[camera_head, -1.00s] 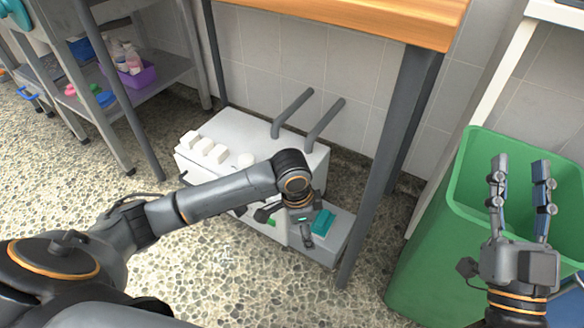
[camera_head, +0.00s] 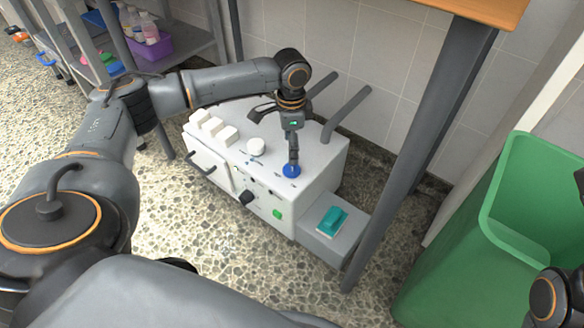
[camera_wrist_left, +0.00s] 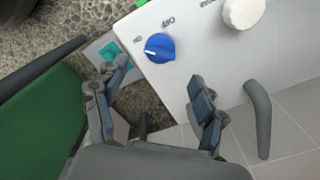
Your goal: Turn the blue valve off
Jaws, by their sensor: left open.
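The blue valve (camera_head: 291,170) is a small round knob on top of the white machine (camera_head: 318,160). In the left wrist view, the blue valve (camera_wrist_left: 160,47) has a raised ridge and a pale mark at its left side; two small printed labels stand beside it, upside down and hard to read. My left gripper (camera_head: 292,152) points down right at the valve in the head view. In the left wrist view, my left gripper (camera_wrist_left: 158,74) is open, with its fingers apart and the valve beyond the gap between the tips; contact cannot be told. My right gripper is not clearly shown.
A white knob (camera_head: 256,145), several white blocks (camera_head: 213,127) and two grey pipes (camera_head: 345,114) stand on the machine. A teal switch (camera_head: 331,221) is on the grey box beside it. A table leg (camera_head: 425,130) and green bin (camera_head: 480,240) stand at right.

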